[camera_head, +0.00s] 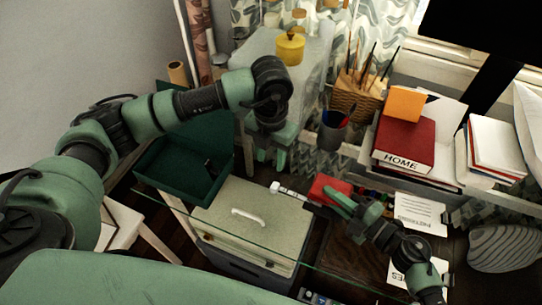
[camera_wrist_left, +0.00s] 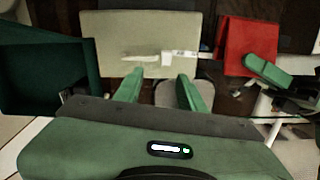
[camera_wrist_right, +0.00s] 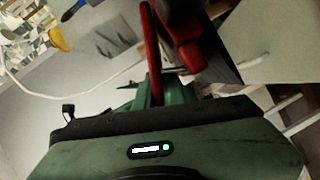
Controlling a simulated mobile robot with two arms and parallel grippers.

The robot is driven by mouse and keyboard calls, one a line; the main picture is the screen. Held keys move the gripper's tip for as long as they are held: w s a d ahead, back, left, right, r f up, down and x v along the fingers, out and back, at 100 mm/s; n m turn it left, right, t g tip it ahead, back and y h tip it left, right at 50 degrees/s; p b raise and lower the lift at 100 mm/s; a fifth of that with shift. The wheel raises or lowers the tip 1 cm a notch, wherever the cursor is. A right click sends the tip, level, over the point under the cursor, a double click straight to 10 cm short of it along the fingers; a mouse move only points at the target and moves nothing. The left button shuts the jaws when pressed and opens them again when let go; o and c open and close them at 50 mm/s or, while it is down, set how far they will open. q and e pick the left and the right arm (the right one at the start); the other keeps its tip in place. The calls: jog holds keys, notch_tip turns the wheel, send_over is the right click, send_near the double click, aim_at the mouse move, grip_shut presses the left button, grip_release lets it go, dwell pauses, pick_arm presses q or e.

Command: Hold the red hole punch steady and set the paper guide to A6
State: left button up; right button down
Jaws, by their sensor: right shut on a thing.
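The red hole punch (camera_head: 328,189) is above the desk in the middle of the head view, with its white paper guide (camera_head: 288,193) sticking out to the left. My right gripper (camera_head: 343,201) is shut on the punch from the right. In the right wrist view the red punch (camera_wrist_right: 182,38) is close up at the fingertips. My left gripper (camera_head: 266,160) is open and empty, beyond the guide in the head view. In the left wrist view the guide (camera_wrist_left: 180,55) shows past the open fingers, apart from them, and the punch (camera_wrist_left: 246,45) is to the right. The guide's markings are too small to read.
A beige lidded box (camera_head: 250,222) stands below the guide, with a dark green open tray (camera_head: 188,157) to its left. A pen cup (camera_head: 332,130), brush basket (camera_head: 357,97) and red book (camera_head: 404,139) are behind. Papers (camera_head: 420,213) lie right of the punch.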

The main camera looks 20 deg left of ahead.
aim_at(275, 185)
pick_arm(q)
jog(key=shift+n, duration=0.5)
jog(key=f, duration=0.3)
jog(key=d+f, duration=0.1)
jog(key=f, duration=0.7)
jog(key=shift+s+d+f, duration=0.1)
jog(key=shift+d+f, duration=0.05)
jog(key=shift+f, duration=0.05)
grip_shut()
dwell(1.0)
